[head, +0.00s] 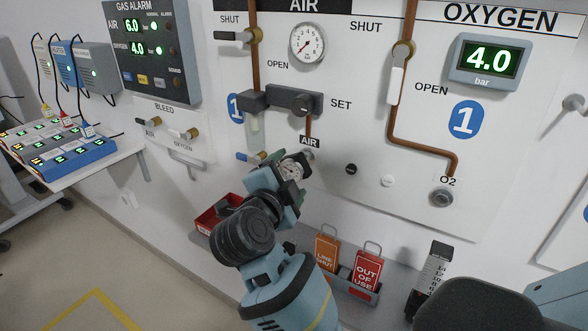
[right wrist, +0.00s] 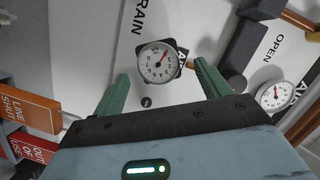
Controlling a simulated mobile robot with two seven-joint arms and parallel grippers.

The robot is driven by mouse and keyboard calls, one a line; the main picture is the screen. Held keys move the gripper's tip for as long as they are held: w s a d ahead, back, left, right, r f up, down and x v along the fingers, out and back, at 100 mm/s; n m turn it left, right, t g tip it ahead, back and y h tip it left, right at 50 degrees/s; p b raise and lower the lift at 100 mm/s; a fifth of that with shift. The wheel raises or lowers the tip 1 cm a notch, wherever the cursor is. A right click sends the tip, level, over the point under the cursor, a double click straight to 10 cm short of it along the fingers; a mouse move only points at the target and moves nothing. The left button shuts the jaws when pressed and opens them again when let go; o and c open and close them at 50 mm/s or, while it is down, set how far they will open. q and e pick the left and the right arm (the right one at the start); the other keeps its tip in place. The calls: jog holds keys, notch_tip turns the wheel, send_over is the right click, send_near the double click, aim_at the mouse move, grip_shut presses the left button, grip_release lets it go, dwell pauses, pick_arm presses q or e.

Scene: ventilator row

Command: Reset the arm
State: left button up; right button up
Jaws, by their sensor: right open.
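My right arm reaches up to the wall panel in the head view. Its gripper (head: 278,174) is open just below the AIR label. A small round dial gauge (head: 291,169) with a dark body is at the fingertips. In the right wrist view the green fingers (right wrist: 163,82) are spread, with the gauge (right wrist: 158,63) showing between and beyond them. A gap shows on each side of it. I cannot tell how the gauge is fixed, as the gripper hides part of it. My left gripper is not in view.
A red bin (head: 212,214) is close left of my right arm. Above are a regulator (head: 290,98) and copper pipes. A shelf with devices (head: 70,165) is at left.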

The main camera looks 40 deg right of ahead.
jog(key=shift+v, duration=1.35)
